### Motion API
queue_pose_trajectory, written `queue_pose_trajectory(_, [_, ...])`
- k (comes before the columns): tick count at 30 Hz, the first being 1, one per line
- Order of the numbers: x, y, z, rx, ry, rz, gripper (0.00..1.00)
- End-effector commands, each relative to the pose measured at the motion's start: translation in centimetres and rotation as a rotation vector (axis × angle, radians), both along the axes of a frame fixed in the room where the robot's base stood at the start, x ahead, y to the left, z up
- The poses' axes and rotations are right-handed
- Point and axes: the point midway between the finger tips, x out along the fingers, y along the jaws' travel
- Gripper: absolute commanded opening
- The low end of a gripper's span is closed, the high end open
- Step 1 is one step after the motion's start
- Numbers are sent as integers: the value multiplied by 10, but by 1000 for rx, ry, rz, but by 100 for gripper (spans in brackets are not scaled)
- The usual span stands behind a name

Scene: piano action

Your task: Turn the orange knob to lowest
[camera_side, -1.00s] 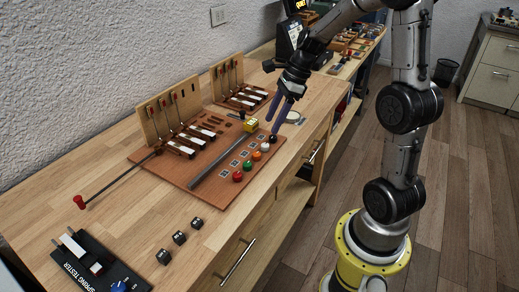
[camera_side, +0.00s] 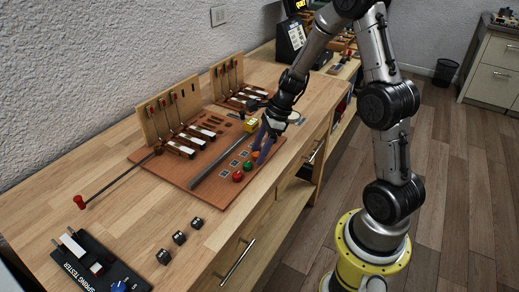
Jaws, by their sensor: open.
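The orange knob (camera_side: 255,156) is in a row of coloured knobs along the right edge of the brown wooden board (camera_side: 212,198), and my fingers partly cover it. My gripper (camera_side: 257,156) is open and points down at the orange knob's place in the row. Its dark bluish fingers reach close around or beside the knob; I cannot tell whether they touch it. The knob's pointer or setting is too small to read.
The green knob (camera_side: 247,167) and red knob (camera_side: 237,177) sit just in front. A yellow block (camera_side: 250,125) and a long grey bar (camera_side: 215,168) are on the board. Several black cubes (camera_side: 179,237) and a spring tester (camera_side: 92,268) stand nearer the front.

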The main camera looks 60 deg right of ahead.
Motion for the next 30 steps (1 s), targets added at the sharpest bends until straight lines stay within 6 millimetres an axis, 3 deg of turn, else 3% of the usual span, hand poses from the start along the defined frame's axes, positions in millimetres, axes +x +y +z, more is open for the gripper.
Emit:
queue_pose_trajectory(1, [0,0,0,0,0,0,58])
queue_pose_trajectory(11, [0,0,0,0,0,0,0])
queue_pose_trajectory(22, [0,-1,1,0,0,22,0])
queue_pose_trajectory(30, [2,-2,1,0,-1,154,0])
